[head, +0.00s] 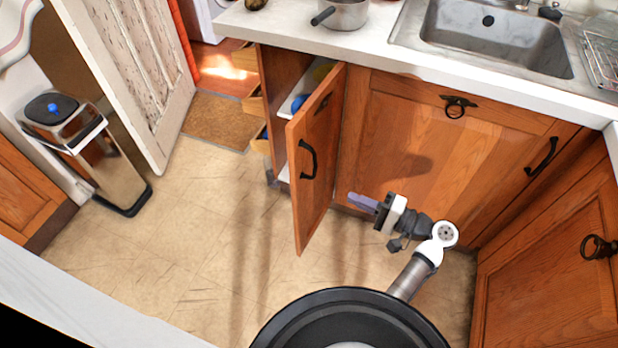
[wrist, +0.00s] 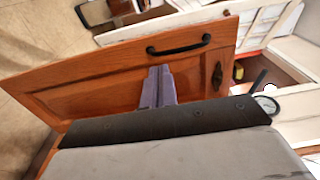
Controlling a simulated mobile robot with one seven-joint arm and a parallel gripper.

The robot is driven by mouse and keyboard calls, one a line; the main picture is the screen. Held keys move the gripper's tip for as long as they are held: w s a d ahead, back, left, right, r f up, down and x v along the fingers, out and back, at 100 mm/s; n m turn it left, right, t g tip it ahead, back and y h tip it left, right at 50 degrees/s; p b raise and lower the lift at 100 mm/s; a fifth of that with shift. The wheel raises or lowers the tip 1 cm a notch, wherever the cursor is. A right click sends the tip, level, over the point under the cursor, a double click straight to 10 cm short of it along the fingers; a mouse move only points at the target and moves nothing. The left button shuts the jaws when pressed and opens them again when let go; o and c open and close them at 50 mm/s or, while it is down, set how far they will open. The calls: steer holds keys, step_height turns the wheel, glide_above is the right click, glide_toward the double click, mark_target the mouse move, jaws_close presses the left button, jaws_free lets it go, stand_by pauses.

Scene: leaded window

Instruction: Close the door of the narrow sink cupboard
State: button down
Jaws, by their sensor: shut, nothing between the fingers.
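The narrow sink cupboard door (head: 318,160) stands wide open, jutting out from the cabinet front at the left of the sink unit. Its panelled outer face and black bar handle (head: 307,160) face my gripper. My gripper (head: 355,200) is shut and empty, low at the right of the door, with its fingers pointing left toward that face. In the head view a small gap shows between fingertips and door. In the wrist view the door (wrist: 120,85) fills the middle, and the purple fingers (wrist: 158,85) overlap it just below the handle (wrist: 180,46); contact cannot be told there.
The open cupboard holds a white shelf (head: 290,102) with a blue thing on it. A closed wide cabinet front (head: 440,140) stands behind my gripper, and another cabinet (head: 550,250) at the right. A steel bin (head: 105,165) stands far left. The floor (head: 215,240) left of the door is clear.

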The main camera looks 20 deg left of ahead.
mark_target(298, 174)
steer(key=a+p, duration=0.1)
steer(key=a, duration=0.3)
steer(key=w+a+p, duration=0.1)
steer(key=a, duration=0.3)
steer(key=a+p, duration=0.1)
steer(key=a, duration=0.4)
steer(key=shift+w+r, duration=0.1)
steer(key=shift+w, duration=0.3)
steer(key=shift+a, duration=0.35)
steer(key=shift+a, duration=0.1)
